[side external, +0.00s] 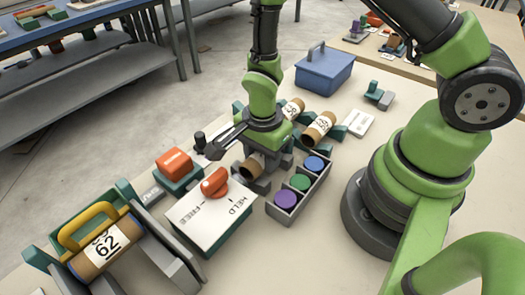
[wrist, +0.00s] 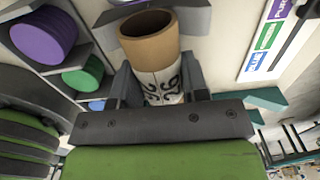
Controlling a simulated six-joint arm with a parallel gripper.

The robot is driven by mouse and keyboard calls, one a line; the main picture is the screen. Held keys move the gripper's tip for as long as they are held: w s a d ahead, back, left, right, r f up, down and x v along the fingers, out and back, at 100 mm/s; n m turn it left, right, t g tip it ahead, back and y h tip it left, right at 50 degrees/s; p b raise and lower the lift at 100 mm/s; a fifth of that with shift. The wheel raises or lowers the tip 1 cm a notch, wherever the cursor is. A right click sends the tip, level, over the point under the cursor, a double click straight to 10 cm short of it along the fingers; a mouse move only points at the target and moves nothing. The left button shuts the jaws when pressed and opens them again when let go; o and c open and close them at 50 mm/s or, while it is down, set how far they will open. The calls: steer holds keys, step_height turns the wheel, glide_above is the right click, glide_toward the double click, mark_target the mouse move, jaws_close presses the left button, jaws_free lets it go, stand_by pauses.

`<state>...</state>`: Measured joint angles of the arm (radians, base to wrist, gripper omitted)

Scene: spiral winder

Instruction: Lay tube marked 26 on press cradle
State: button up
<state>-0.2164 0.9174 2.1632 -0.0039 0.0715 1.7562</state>
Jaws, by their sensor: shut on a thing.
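My gripper (side external: 258,150) is shut on a brown cardboard tube (side external: 251,166). In the wrist view the tube (wrist: 150,48) sits between the fingers of my gripper (wrist: 160,90), its open end away from the palm. Its white label is partly covered, tilted, and appears to read 26. A grey cradle-like block (side external: 262,184) is close by the tube's lower end; I cannot tell whether they touch. Another labelled tube (side external: 90,258), reading 62, lies in a green and grey holder (side external: 178,262) at front left, under a yellow handle.
Two more labelled tubes lie in teal cradles: one tube (side external: 293,108) and another (side external: 319,125). A tray (side external: 285,214) holds purple, green and blue rolls. An orange knob (side external: 215,182) tops a FREE/HELD box (side external: 208,236). An orange block (side external: 175,163) and blue toolbox (side external: 325,72) stand nearby.

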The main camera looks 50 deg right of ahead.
steer(key=shift+f, duration=0.2)
steer(key=o, duration=0.9)
step_height(320, 180, up, 13)
steer(key=s+d+r+n+t+y, duration=0.1)
steer(key=s+r+n+t, duration=0.2)
steer(key=s+r+n, duration=0.2)
steer(key=s+d+r+n+t+y, duration=0.1)
steer(key=s+r+n+t, duration=0.3)
steer(key=r+n, duration=0.5)
steer(key=shift+v, duration=1.5)
steer(key=shift+d, duration=0.15)
